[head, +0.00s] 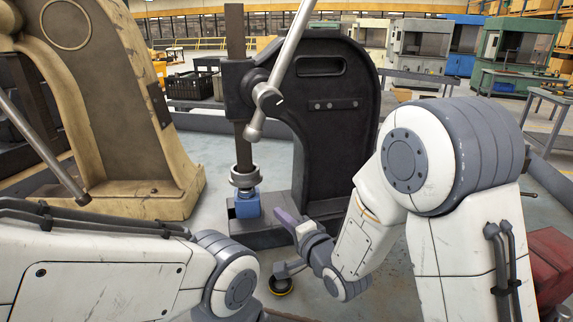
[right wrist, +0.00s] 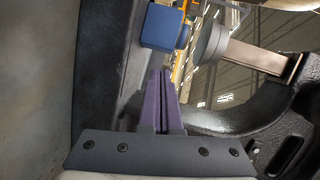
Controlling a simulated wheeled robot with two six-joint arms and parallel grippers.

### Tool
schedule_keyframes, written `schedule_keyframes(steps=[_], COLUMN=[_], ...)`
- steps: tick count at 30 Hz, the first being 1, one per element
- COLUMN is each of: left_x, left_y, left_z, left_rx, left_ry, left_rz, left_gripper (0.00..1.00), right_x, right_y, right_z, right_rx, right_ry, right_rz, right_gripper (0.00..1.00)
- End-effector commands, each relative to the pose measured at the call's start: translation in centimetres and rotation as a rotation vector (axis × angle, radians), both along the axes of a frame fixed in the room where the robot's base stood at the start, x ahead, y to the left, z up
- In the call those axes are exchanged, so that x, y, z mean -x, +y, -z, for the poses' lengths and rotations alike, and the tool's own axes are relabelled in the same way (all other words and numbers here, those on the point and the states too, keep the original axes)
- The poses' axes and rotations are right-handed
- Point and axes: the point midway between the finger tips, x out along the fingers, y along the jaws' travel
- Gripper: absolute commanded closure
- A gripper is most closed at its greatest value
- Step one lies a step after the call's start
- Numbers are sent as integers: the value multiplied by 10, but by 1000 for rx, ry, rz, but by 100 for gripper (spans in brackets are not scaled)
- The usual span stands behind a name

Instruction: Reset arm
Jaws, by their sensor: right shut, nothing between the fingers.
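The dark arbor press (head: 335,110) stands in the middle of the head view, with a steel lever (head: 280,70) slanting up to the right from its pivot. Its upright ram (head: 236,100) ends in a round grey piece (head: 243,177) above a blue block (head: 247,205) on the base. In the right wrist view, the blue block (right wrist: 163,27) and the round piece (right wrist: 209,42) show with a small gap between them. My right gripper (head: 289,218) has purple fingers, shut and empty, in front of the press base, right of the block; they also show in the wrist view (right wrist: 164,95). My left gripper is out of sight.
A larger beige press (head: 110,100) with a steel bar (head: 40,145) stands at left. A red object (head: 552,265) is at lower right. Benches and machines stand well behind.

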Motion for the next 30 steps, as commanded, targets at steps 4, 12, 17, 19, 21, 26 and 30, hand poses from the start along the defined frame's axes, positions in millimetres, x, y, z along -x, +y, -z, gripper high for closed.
schedule_keyframes(steps=[4, 12, 17, 19, 21, 26, 30], left_x=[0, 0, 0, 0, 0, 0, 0], left_y=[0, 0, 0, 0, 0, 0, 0], left_z=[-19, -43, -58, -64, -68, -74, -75], left_rx=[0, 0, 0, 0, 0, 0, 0], left_ry=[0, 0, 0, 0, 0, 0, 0], left_rz=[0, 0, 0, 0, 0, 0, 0], left_gripper=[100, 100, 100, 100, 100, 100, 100], right_x=[24, 111, 185, 219, 250, 300, 318], right_y=[9, 0, -16, -25, -35, -52, -60], right_z=[-7, -5, -13, -19, -25, -37, -41], right_rx=[318, 901, 1172, 1262, 1331, 1416, 1438], right_ry=[62, 222, 300, 325, 342, 358, 363], right_rz=[-55, -336, -623, -766, -904, -1148, -1242], right_gripper=[100, 100, 100, 100, 100, 100, 100])
